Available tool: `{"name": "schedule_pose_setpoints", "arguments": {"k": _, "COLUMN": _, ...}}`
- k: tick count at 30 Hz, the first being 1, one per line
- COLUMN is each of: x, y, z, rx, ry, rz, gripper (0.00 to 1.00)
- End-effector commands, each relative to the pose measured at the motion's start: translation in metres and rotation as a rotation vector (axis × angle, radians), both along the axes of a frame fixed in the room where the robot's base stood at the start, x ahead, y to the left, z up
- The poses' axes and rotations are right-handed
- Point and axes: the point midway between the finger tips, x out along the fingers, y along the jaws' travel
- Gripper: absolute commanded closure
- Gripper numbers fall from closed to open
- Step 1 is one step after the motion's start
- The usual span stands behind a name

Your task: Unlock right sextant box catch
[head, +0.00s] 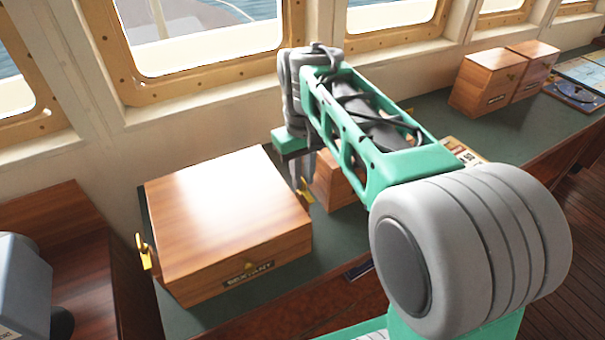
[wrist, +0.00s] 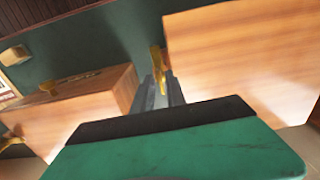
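The sextant box (head: 225,215) is a closed, polished wooden box with a dark SEXTANT label on its front. Its right brass catch (head: 306,190) is on the right side wall, and the left brass catch (head: 145,252) is on the left. My gripper (head: 302,178) points down beside the right wall, with its fingertips at the right catch. In the wrist view the box (wrist: 245,50) fills the right, and the catch (wrist: 156,58) shows at the tips of my grey fingers (wrist: 161,82). The fingers are close together; whether they are clamped on the catch is unclear.
More wooden boxes (head: 490,82) stand farther along the green counter (head: 290,300). Windows line the back wall.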

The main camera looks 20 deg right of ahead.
Motion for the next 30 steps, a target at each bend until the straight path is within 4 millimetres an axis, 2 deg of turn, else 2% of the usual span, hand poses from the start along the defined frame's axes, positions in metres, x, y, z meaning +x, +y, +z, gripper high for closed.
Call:
{"name": "schedule_pose_setpoints", "arguments": {"k": 3, "x": 0.000, "y": 0.000, "z": 0.000, "rx": 0.000, "ry": -0.001, "rz": 0.000, "gripper": 0.73}}
{"name": "schedule_pose_setpoints", "arguments": {"k": 11, "x": 0.001, "y": 0.000, "z": 0.002, "rx": 0.000, "ry": -0.003, "rz": 0.000, "gripper": 0.73}}
{"name": "schedule_pose_setpoints", "arguments": {"k": 14, "x": 0.002, "y": 0.000, "z": 0.014, "rx": 0.000, "ry": -0.007, "rz": -0.001, "gripper": 0.73}}
{"name": "schedule_pose_setpoints", "arguments": {"k": 22, "x": 0.001, "y": -0.001, "z": 0.066, "rx": 0.000, "ry": -0.004, "rz": -0.001, "gripper": 0.73}}
{"name": "schedule_pose_setpoints", "arguments": {"k": 25, "x": 0.001, "y": -0.001, "z": 0.076, "rx": 0.000, "ry": -0.002, "rz": -0.001, "gripper": 0.73}}
{"name": "schedule_pose_setpoints", "arguments": {"k": 30, "x": 0.000, "y": -0.001, "z": 0.079, "rx": 0.000, "ry": -0.002, "rz": -0.001, "gripper": 0.73}}
